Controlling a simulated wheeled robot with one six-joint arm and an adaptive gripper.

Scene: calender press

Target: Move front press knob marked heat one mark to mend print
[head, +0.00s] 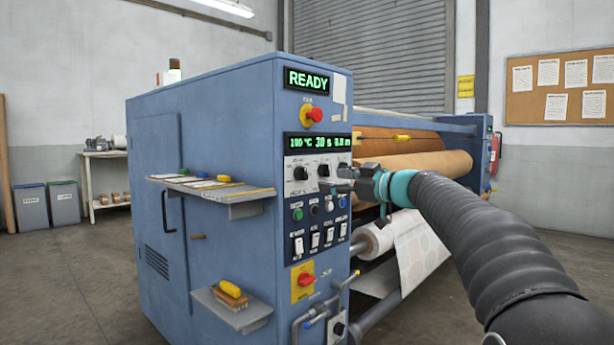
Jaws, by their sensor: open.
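The blue press (215,120) stands in the middle of the head view. Its front panel has a READY sign (307,80) and a green display (318,142) that seems to read a temperature, seconds and metres. Below it, on a light plate, are a left black knob (300,173) and a second black knob (323,170). Their labels and marks are too small to read. My gripper (345,180) is open, just right of the second knob, and hides the plate's right part. Contact with a knob cannot be made out. A patterned print (418,250) hangs from the rollers.
A red and yellow emergency button (312,114) sits above the display. Buttons, rocker switches (315,240) and a red rotary switch (306,280) sit below the knobs. A shelf (228,194) and a lower shelf (230,312) stick out left.

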